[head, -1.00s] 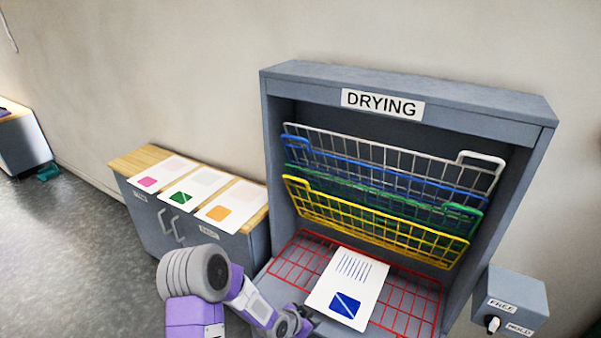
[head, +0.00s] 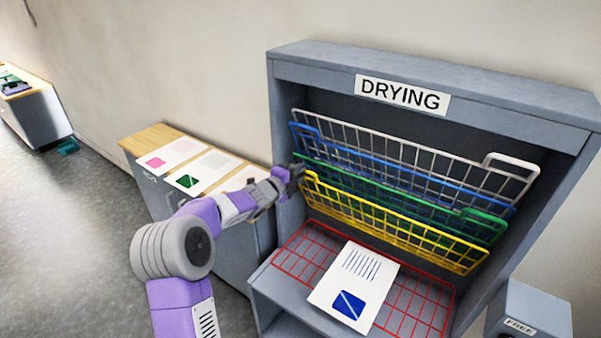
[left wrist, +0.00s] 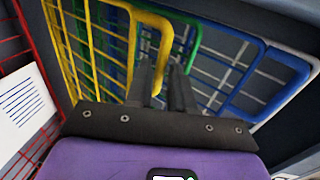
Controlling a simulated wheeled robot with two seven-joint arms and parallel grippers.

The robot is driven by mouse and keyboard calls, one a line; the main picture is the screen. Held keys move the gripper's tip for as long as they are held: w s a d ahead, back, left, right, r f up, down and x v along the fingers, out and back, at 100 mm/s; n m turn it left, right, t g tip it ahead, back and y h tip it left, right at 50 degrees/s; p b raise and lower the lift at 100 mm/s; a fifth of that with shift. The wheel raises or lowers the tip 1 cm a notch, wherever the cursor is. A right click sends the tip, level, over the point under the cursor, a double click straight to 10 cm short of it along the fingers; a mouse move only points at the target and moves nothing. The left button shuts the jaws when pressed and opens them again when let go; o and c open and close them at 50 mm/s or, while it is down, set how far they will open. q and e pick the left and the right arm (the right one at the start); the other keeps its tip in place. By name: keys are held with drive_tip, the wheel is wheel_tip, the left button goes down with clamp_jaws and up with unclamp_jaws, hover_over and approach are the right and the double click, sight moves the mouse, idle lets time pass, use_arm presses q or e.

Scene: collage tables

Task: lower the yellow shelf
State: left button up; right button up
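The yellow shelf (head: 395,232) is a wire rack tilted up inside the grey drying cabinet, with a raised loop handle at its left end. My left gripper (head: 293,173) is at the cabinet's left side, close to that handle. In the left wrist view, the yellow shelf (left wrist: 96,55) shows at upper left. Its handle loop hangs down in the gap between the two dark fingers of my left gripper (left wrist: 165,88), which look apart. Contact with the handle cannot be made out. My right gripper is in neither view.
Green (head: 485,226), blue (head: 335,150) and white (head: 420,152) racks stand tilted up behind the yellow one. The red rack (head: 295,257) lies flat below with a printed sheet (head: 358,272) on it. A grey switch box (head: 535,308) is at lower right; a cabinet with cards (head: 158,140) is left.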

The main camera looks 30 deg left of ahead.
use_arm(q)
drive_tip(key=shift+w+f, duration=0.1)
drive_tip(key=shift+w, duration=0.6)
clamp_jaws()
drive_tip(key=shift+d, duration=0.1)
